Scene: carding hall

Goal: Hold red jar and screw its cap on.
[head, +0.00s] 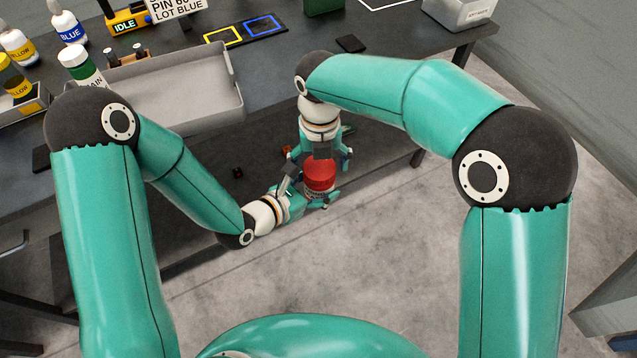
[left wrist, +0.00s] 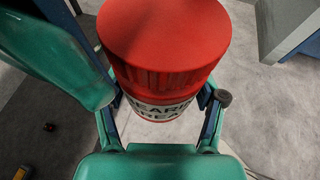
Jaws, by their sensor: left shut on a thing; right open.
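The red jar (head: 320,187) is held upright beyond the table's front edge. In the left wrist view its white label (left wrist: 157,109) shows dark lettering, partly cut off. A broad red cap (left wrist: 165,40) sits on top of the jar; I cannot tell how tightly it is seated. My left gripper (head: 313,194) is shut around the jar's body from the left, with a finger on each side in the left wrist view (left wrist: 160,118). My right gripper (head: 320,158) points down from above, open, with its fingers around or just above the cap; contact is unclear.
The dark table (head: 290,80) lies behind the jar. On it are a grey tray (head: 235,100), several bottles at the left, yellow and blue outlined squares (head: 245,29), a small dark block (head: 351,43) and a grey bin (head: 458,13).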

